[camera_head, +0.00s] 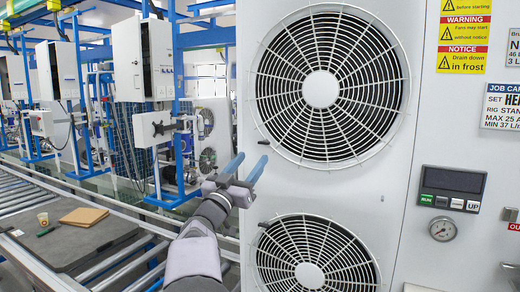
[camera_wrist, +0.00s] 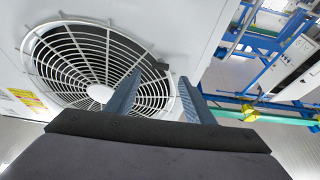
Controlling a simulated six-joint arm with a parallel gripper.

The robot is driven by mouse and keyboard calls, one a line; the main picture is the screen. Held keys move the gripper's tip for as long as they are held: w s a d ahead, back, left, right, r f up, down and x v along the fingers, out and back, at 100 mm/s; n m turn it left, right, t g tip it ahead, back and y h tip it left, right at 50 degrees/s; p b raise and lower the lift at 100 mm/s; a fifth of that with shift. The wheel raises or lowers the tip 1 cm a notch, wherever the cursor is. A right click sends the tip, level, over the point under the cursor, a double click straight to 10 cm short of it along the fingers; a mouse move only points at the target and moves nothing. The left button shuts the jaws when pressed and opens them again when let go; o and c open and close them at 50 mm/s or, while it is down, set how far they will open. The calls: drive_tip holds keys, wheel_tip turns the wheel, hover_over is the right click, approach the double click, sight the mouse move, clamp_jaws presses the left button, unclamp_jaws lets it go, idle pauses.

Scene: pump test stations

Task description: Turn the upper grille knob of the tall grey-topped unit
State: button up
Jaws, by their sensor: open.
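The tall pale unit (camera_head: 415,60) fills the right of the head view; its top is out of frame. Its upper round fan grille (camera_head: 320,88) also fills the left of the wrist view (camera_wrist: 98,93). The small dark upper grille knob (camera_head: 263,142) sits at the grille's lower left rim. In the wrist view the knob (camera_wrist: 163,66) shows between and just beyond my fingertips. My gripper (camera_head: 252,160) is open and empty, its two blue fingers pointing up toward the knob from below left. I cannot tell whether a fingertip touches it.
A lower grille (camera_head: 310,275) with its own dark knob (camera_head: 263,225) lies below. A display panel (camera_head: 452,185) and a gauge (camera_head: 442,229) are on the right. A roller conveyor (camera_head: 30,200) with a dark mat, a cup (camera_head: 43,219) and a brown board (camera_head: 84,217) is at left.

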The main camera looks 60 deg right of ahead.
sight(263, 144)
drive_tip(key=p+x, duration=0.4)
drive_tip(key=x, duration=0.1)
drive_tip(key=shift+d+r, duration=0.2)
drive_tip(key=shift+d, duration=0.15)
drive_tip(key=shift+d+r+p, duration=0.15)
drive_tip(key=shift+d+p, duration=0.15)
drive_tip(key=shift+d, duration=0.35)
drive_tip(key=c, duration=1)
